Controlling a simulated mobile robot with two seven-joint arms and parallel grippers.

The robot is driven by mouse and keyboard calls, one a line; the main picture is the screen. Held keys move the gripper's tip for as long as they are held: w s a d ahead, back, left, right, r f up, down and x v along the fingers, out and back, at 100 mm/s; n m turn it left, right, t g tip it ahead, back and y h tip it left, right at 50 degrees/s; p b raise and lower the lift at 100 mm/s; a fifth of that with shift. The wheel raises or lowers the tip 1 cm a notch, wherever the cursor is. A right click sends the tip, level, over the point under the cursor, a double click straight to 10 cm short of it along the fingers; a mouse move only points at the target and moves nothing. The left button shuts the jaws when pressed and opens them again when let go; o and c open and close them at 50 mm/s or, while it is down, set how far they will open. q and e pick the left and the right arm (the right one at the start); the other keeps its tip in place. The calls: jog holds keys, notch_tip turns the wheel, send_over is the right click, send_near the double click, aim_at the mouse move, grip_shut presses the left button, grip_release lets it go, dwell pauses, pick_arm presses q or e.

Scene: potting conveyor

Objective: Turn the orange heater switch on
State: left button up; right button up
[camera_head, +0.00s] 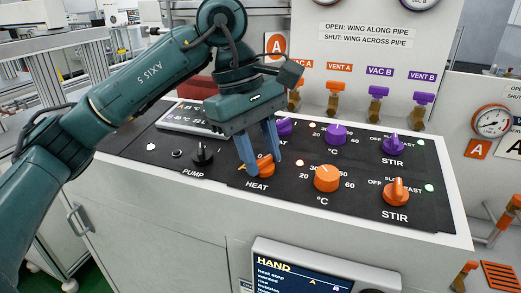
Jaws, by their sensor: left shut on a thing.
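The orange heater switch (265,169) is a knob on the black panel, above the label HEAT. My left gripper (258,160) reaches down on it from above, with its two blue-grey fingers on either side of the knob's grip. It is shut on the switch. The fingers hide part of the knob, so its exact pointing is hard to read. My right gripper is not in view.
To the right are an orange temperature knob (327,178) and an orange stir knob (396,192). Purple knobs (336,134) stand behind, partly hidden by my gripper. The black pump knob (202,153) is to the left. Orange and purple valves (378,104) line the back.

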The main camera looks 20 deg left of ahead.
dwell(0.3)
pick_arm(q)
jog(key=o, duration=1)
jog(key=shift+r, duration=0.15)
jog(key=p+v, duration=0.1)
jog(key=v, duration=1.2)
jog(key=shift+p, duration=0.35)
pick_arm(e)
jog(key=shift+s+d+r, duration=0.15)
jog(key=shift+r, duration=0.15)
